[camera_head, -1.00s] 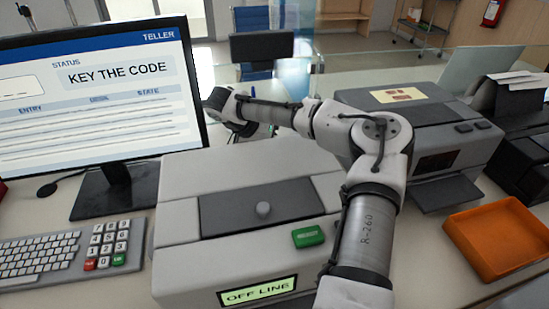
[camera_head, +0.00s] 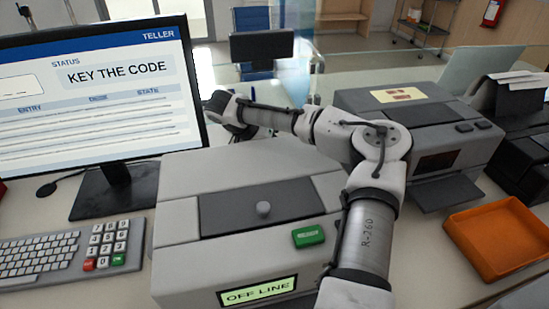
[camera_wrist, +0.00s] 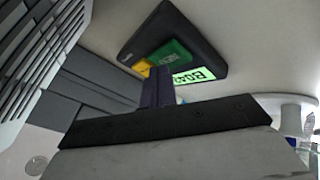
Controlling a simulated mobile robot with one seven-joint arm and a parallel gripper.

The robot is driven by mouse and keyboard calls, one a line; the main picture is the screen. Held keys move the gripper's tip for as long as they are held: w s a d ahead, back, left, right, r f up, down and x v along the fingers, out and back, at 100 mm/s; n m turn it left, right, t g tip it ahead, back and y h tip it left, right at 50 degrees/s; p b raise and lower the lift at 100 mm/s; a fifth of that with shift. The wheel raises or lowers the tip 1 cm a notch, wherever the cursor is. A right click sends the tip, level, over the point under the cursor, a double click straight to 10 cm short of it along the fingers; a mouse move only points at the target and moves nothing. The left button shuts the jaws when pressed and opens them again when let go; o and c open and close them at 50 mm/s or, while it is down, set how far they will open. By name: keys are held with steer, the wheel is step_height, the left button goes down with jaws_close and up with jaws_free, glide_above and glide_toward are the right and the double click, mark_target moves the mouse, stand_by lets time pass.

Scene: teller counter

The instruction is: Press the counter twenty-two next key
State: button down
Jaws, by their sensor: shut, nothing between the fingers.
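In the wrist view, a black keypad box (camera_wrist: 207,40) carries a green key (camera_wrist: 170,54), a yellow key (camera_wrist: 142,69) and a lit green display (camera_wrist: 194,76). The lettering is turned and too small to read surely, so I cannot tell which key is the counter twenty-two one. My gripper (camera_wrist: 158,76) is shut and empty; its dark fingers point at the box, with the tips overlapping its near edge beside the green key. Whether they touch cannot be told. In the head view, my wrist end (camera_head: 232,112) is beyond the grey machine, beside the monitor; the box is hidden there.
The monitor (camera_head: 90,90) reads KEY THE CODE. The grey machine (camera_head: 180,215), with a green button (camera_head: 308,236) and an OFF LINE display (camera_head: 257,291), stands below my arm. A number keypad (camera_head: 108,246) is left, an orange tray (camera_head: 500,245) right, and a printer (camera_head: 430,120) behind.

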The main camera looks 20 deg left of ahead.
steer(key=shift+f, duration=0.45)
steer(key=shift+r, duration=0.2)
stand_by(0.4)
steer(key=shift+r+p, duration=0.45)
steer(key=shift+r, duration=0.2)
steer(key=shift+r+p, duration=1.65)
steer(key=shift+r, duration=0.85)
